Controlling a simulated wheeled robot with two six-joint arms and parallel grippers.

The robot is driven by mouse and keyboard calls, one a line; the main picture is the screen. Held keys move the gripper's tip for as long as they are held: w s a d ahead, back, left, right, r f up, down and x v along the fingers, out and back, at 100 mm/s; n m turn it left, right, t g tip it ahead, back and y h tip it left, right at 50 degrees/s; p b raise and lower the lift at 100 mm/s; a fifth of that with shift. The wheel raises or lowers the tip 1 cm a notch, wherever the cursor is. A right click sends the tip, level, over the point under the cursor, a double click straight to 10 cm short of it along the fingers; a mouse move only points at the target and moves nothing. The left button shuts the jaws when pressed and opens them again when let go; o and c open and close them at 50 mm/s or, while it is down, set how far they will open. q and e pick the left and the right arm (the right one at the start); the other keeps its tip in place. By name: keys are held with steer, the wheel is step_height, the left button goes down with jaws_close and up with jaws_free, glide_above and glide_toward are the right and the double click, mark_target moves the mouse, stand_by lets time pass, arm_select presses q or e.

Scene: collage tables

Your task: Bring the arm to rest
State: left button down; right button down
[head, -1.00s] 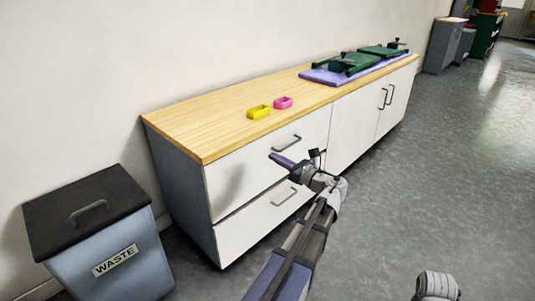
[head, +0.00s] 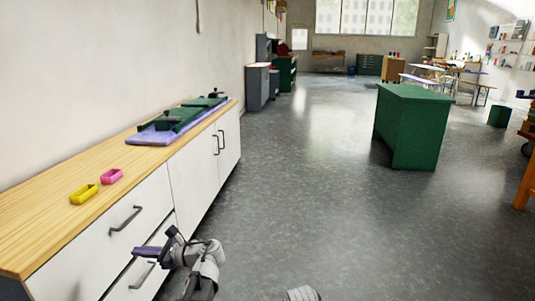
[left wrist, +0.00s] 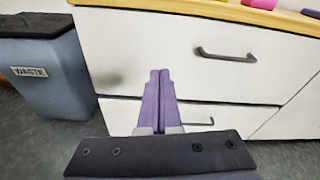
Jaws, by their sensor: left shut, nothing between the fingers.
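My left gripper (head: 148,251) is in front of the white drawers of the wooden-topped cabinet (head: 62,208), below the level of its top. In the left wrist view its two purple fingers (left wrist: 158,88) lie together, shut and empty, pointing toward the drawer fronts. A small grey-white part of my own body shows at the bottom edge of the head view. My right gripper is not seen.
A yellow tray (head: 84,194) and a pink tray (head: 112,176) lie on the countertop, with green devices (head: 172,122) on a purple mat behind. A waste bin (left wrist: 42,70) stands left of the cabinet.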

arm_select(q)
steer(key=s+d+f+n+g+h+p, duration=0.1)
steer(key=s+d+f+n+h+p, duration=0.3)
steer(key=d, duration=0.8)
steer(key=s+d+f+n+h+p, duration=0.1)
steer(key=s+d+n+h+p, duration=0.1)
steer(key=s+d+n+h, duration=0.65)
steer(key=s+d+f+n+g+h+p, duration=0.1)
steer(key=s+d+f+h+p, duration=0.25)
steer(key=d, duration=1.05)
step_height(320, 180, up, 38)
steer(key=y+p, duration=0.1)
steer(key=p, duration=3.6)
steer(key=shift+w+f, duration=0.2)
steer(key=shift+w, duration=0.05)
steer(key=shift+d, duration=0.1)
